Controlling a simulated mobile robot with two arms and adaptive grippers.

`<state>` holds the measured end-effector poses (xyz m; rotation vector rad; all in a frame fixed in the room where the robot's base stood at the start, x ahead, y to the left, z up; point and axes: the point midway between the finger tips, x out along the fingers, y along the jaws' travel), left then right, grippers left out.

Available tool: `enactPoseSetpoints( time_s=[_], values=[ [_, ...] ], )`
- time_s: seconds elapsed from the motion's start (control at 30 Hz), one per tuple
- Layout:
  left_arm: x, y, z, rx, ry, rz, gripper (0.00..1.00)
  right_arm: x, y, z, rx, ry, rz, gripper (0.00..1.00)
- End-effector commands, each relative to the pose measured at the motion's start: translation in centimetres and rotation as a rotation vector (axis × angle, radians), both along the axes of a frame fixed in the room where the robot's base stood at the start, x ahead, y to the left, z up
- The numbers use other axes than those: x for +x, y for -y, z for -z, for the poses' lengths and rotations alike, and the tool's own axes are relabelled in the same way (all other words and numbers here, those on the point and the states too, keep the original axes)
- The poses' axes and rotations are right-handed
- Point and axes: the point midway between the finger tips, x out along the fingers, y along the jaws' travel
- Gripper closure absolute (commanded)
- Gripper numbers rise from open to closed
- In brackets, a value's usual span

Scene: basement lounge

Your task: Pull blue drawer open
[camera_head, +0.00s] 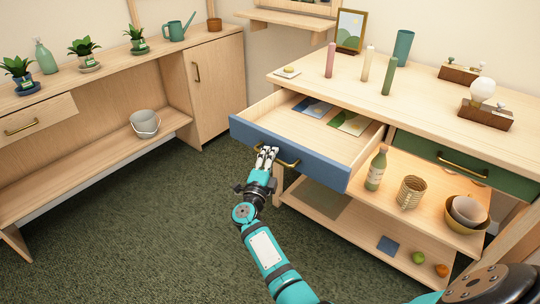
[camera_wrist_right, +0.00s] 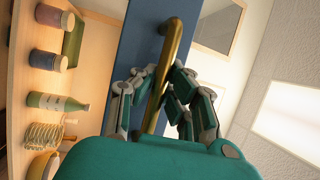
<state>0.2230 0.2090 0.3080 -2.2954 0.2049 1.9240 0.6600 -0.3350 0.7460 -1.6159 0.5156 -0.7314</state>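The blue drawer (camera_head: 318,166) is pulled out from the wooden table, and its open inside shows two picture cards. Its blue front also shows in the right wrist view (camera_wrist_right: 138,42). A brass handle (camera_head: 289,162) is on that front; it runs upright through the right wrist view (camera_wrist_right: 172,45). My right gripper (camera_head: 266,152) is at the handle in front of the drawer. In the right wrist view, its fingers (camera_wrist_right: 165,88) lie on both sides of the handle and close in on it. My left gripper is not in view.
A green drawer (camera_head: 470,165) is shut on the right of the table. A bottle (camera_head: 376,170), a basket (camera_head: 411,192) and bowls (camera_head: 466,212) stand on the shelf below. Candles and a lamp stand on the tabletop (camera_head: 430,105). Carpet (camera_head: 150,235) is clear at the left.

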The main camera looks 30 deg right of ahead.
Motion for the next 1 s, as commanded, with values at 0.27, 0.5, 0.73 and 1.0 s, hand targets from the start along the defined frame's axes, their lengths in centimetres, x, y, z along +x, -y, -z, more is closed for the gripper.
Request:
enactPoseSetpoints(
  time_s=[0.27,0.5,0.73,1.0],
  values=[
    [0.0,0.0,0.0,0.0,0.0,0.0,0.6,-0.1,0.0,0.2,0.001,-0.003,0.001,0.64],
    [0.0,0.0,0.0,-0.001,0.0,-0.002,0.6,-0.1,-0.1,0.1,0.001,-0.001,0.0,0.64],
    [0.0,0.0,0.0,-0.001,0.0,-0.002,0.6,-1.9,-1.8,0.7,0.003,-0.004,-0.001,0.64],
    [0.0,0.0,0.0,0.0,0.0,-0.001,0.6,-4.7,-4.8,1.6,0.008,-0.007,-0.003,0.64]
  ],
)
